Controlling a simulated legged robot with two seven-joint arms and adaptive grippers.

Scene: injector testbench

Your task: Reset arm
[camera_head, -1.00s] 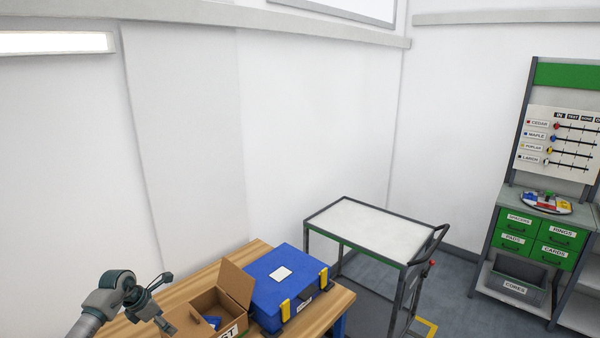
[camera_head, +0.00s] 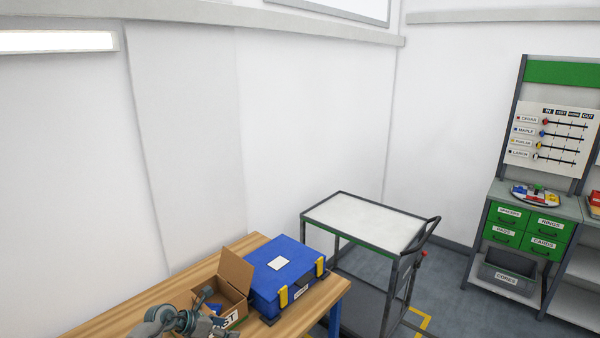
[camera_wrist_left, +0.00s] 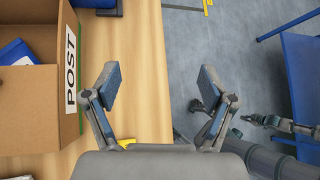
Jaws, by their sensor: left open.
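My left gripper (camera_wrist_left: 158,95) is open and empty in the left wrist view, with its two fingers spread above the edge of the wooden table and the floor. In the head view my left arm (camera_head: 172,322) is low at the left, in front of the cardboard box. The open cardboard box (camera_head: 234,290) stands on the table, and its POST label shows in the left wrist view (camera_wrist_left: 70,65). A blue item lies in the box.
A blue case (camera_head: 283,265) with yellow latches sits beside the box on the wooden table (camera_head: 135,310). A grey trolley (camera_head: 365,222) stands to the right. A shelf unit (camera_head: 525,240) with green drawers is at the far right. Grey floor lies between.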

